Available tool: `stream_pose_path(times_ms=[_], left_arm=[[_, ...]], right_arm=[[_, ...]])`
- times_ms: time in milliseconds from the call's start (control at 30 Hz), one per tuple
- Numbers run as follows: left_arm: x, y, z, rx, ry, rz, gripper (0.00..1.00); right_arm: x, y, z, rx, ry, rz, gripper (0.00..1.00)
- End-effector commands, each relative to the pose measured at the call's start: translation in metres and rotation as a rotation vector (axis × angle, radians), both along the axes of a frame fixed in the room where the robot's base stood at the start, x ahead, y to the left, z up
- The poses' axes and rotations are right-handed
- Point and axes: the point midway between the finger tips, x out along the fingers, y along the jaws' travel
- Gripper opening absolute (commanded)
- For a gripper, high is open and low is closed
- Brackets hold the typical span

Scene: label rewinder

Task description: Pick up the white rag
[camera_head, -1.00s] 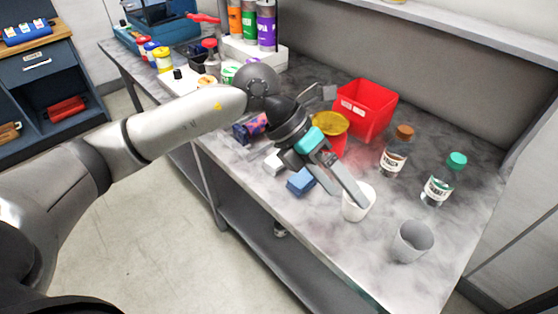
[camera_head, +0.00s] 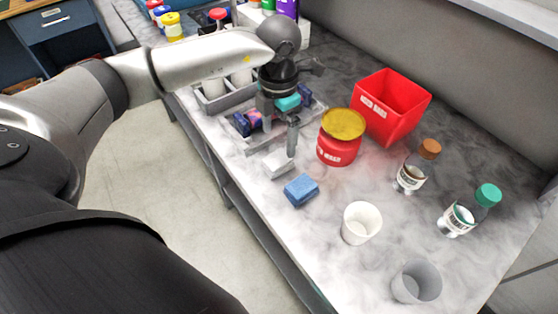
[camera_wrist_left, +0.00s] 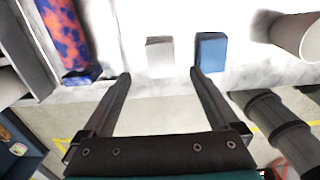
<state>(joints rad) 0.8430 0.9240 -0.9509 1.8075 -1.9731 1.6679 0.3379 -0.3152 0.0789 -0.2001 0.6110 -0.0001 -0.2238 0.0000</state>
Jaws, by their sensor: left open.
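The white rag (camera_head: 278,163) is a small, pale folded block lying flat near the front edge of the grey marbled table. In the left wrist view the rag (camera_wrist_left: 160,58) lies ahead of the fingertips, between their lines. My left gripper (camera_head: 280,142) points down over the table by the rag. It is open and empty, and its fingers (camera_wrist_left: 160,76) show spread in the wrist view. I cannot tell how high the fingertips are above the table. My right gripper is not in view.
A blue sponge (camera_head: 301,190) lies close beside the rag. A red jar with yellow lid (camera_head: 341,150), a red bin (camera_head: 390,110), a white cup (camera_head: 361,223), a grey cup (camera_head: 416,284) and two bottles stand to the right. A grey tray (camera_head: 226,101) stands behind the gripper.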

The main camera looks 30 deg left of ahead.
Motion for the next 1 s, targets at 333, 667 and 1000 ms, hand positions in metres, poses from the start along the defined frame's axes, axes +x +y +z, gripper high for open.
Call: stream_pose_path(times_ms=[333,667,1000], left_arm=[[-0.001,0.000,-0.037,-0.001,0.001,0.000,0.95],[-0.005,-0.001,-0.081,-0.001,0.002,0.000,0.95],[-0.004,-0.001,-0.085,-0.001,-0.001,-0.001,0.91]], right_arm=[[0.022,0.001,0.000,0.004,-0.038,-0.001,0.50],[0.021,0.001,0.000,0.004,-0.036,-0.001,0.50],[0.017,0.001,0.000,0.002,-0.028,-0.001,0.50]])
